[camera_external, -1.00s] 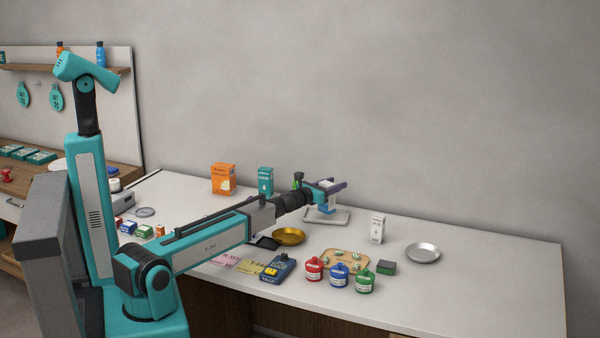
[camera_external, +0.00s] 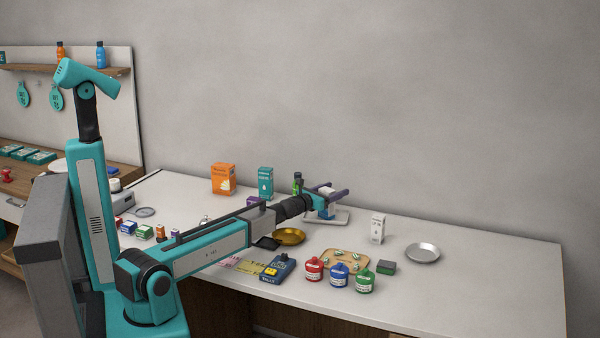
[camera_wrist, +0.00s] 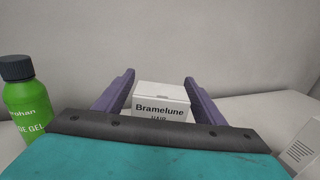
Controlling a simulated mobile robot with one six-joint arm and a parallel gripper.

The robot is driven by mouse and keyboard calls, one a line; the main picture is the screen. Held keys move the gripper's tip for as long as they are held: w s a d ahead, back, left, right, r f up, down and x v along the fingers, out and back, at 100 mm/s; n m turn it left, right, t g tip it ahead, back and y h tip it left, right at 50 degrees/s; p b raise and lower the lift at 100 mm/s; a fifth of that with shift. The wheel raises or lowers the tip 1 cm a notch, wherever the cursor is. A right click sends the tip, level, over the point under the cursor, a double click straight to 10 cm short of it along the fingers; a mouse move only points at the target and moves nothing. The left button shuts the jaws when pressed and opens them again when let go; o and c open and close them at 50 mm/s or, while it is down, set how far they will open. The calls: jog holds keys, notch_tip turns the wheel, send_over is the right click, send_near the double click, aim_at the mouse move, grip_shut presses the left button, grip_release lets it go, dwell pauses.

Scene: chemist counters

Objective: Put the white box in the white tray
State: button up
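The white box (camera_wrist: 160,103), lettered "Bramelune", sits between the two purple fingers of my gripper (camera_wrist: 158,85) in the wrist view. Narrow gaps show between it and the fingers, so my gripper looks open around it. The tray is partly hidden behind the box and my arm.
A green bottle (camera_wrist: 24,100) stands left of my gripper. Another white carton (camera_external: 378,229) stands to the right of the tray, with a silver dish (camera_external: 422,253) beyond it. The counter's right end is clear.

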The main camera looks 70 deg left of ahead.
jog(key=shift+r, duration=0.15)
jog(key=v, duration=0.7)
jog(key=shift+s, duration=0.2)
dwell(0.4)
jog(key=shift+d, duration=0.1)
dwell(0.5)
